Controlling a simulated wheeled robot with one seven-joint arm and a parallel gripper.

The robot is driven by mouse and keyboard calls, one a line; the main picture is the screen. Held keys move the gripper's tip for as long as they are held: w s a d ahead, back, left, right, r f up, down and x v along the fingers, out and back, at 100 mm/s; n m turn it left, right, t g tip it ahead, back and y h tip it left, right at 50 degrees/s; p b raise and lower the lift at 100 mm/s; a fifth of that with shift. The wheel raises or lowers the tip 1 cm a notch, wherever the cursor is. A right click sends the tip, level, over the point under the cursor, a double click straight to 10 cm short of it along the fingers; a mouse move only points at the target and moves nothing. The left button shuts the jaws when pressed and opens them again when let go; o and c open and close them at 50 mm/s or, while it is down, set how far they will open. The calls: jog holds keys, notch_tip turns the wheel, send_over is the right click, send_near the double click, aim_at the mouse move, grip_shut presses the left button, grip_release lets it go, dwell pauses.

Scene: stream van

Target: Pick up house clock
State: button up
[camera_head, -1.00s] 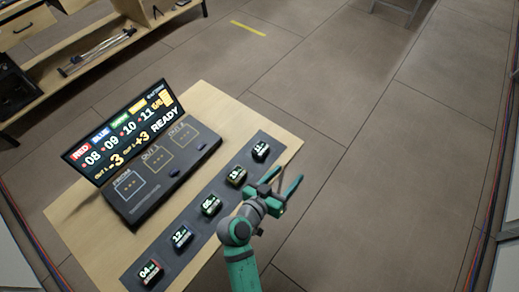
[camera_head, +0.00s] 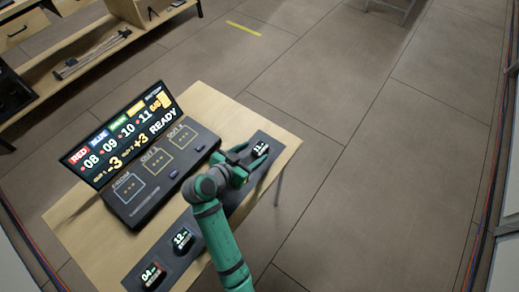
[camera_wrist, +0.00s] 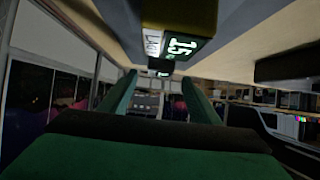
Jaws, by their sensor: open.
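Small dark digital clocks stand in a row on a dark mat (camera_head: 168,252) on the table. The nearest clock (camera_head: 152,275) reads 04, the second clock (camera_head: 183,238) reads 12, and the far-end clock (camera_head: 260,149) seems to read 11. I cannot tell by a label which is the house clock. My gripper (camera_head: 243,164) is open over the far part of the row, just short of the far-end clock, and hides the clocks between. In the wrist view a yellow-bodied clock (camera_wrist: 180,43) with green digits is close, above the fingers (camera_wrist: 158,95); a smaller clock (camera_wrist: 160,67) shows beyond.
A console (camera_head: 165,175) with an upright lit screen (camera_head: 122,135) stands on the wooden table (camera_head: 200,100), left of the clocks. A shelf (camera_head: 90,60) is at the far left. The floor right of the table is clear.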

aim_at(260, 148)
jog(key=shift+x, duration=2.7)
jog(key=shift+c, duration=0.3)
jog(key=c, duration=1.1)
